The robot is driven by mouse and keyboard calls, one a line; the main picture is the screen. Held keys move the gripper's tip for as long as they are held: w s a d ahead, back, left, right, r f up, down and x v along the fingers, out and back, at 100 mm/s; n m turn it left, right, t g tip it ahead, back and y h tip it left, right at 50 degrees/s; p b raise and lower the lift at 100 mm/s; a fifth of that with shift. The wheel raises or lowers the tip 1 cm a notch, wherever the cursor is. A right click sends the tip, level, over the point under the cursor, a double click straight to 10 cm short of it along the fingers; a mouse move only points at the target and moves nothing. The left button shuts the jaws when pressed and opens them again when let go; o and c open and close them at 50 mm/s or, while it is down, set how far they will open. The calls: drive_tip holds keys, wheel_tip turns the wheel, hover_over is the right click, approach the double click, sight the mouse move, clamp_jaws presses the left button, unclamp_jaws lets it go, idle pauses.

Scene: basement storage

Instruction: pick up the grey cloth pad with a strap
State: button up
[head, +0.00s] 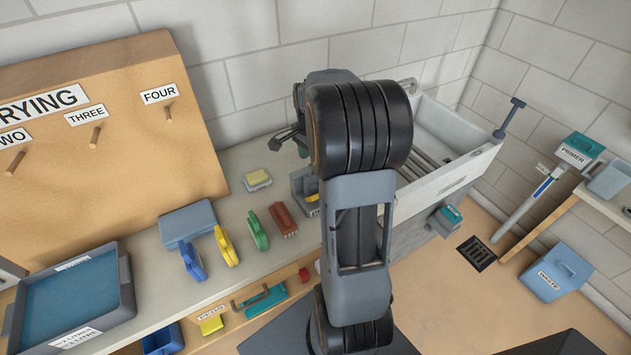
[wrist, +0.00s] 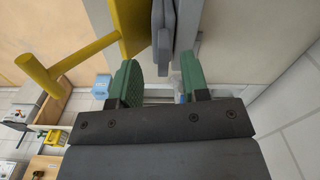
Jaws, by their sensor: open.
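In the wrist view, a grey, flat, layered piece (wrist: 184,30) stands on edge in line with the gap between my fingers. It may be the grey cloth pad, but no strap can be made out and the cloth is not certain. My gripper (wrist: 163,85) is open, with its two green finger pads apart and no visible grip on the piece. In the head view, my gripper (head: 285,138) is near the wall above the counter, mostly hidden behind my arm. I cannot pick out the pad for certain in the head view.
A yellow panel with a yellow bar (wrist: 70,58) is close beside the grey piece. On the counter stand a blue-grey box (head: 188,222), a green brush (head: 258,231), a red brush (head: 283,220) and a sponge (head: 258,177). A grey sink (head: 440,175) is to the right.

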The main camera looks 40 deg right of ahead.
drive_tip(key=shift+w+f+p, duration=0.15)
drive_tip(key=shift+f+p, duration=0.4)
drive_tip(key=shift+f, duration=2)
drive_tip(key=shift+a, duration=0.1)
drive_tip(key=shift+c, duration=0.3)
clamp_jaws()
